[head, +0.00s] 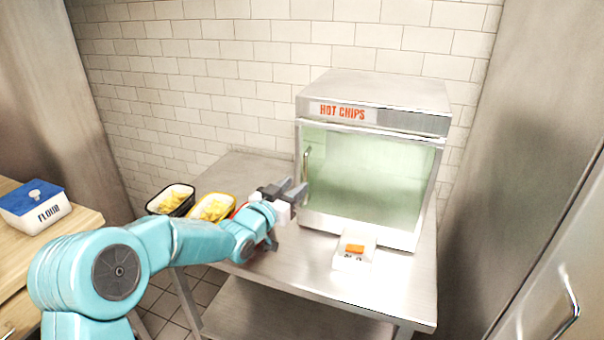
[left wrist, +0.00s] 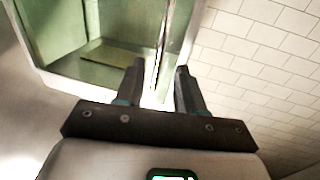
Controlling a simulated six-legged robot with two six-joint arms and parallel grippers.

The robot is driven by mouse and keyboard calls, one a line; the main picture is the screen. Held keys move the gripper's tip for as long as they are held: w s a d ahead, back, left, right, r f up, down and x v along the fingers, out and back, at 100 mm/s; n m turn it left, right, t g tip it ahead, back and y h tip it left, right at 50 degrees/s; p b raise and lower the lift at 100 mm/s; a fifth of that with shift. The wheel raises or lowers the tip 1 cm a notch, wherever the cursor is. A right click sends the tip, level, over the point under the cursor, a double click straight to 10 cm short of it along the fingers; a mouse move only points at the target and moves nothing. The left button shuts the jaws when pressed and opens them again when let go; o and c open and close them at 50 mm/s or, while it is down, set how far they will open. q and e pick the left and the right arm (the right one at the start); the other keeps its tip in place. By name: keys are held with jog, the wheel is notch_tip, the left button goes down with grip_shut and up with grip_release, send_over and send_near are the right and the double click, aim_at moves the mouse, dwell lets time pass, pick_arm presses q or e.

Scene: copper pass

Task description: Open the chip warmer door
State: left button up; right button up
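The chip warmer (head: 372,110) is a steel cabinet marked "HOT CHIPS", standing on a steel table. Its greenish glass door (head: 370,180) looks shut. The upright metal handle (head: 307,166) is on the door's left side. My left gripper (head: 296,187) is at the warmer's lower left front corner, close to the handle's lower end. In the left wrist view its two dark fingers (left wrist: 160,70) are apart, with a bright upright bar, apparently the handle (left wrist: 163,42), showing beyond and between them. I see no contact with it. My right gripper is not in view.
A small white box with an orange top (head: 354,250) sits on the table (head: 310,270) before the warmer. Chip baskets with black (head: 171,200) and yellow (head: 212,207) rims, and a partly hidden red one, stand left. A flour tub (head: 35,205) is on the wooden counter.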

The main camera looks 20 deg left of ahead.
aim_at(304, 179)
pick_arm(q)
jog(key=x, duration=0.3)
jog(key=shift+w+f+p, duration=0.1)
jog(key=shift+w+p, duration=0.1)
jog(key=shift+p, duration=0.15)
jog(key=shift+w+d, duration=0.2)
jog(key=shift+w, duration=0.15)
jog(key=shift+w, duration=0.1)
jog(key=shift+w, duration=0.1)
grip_shut()
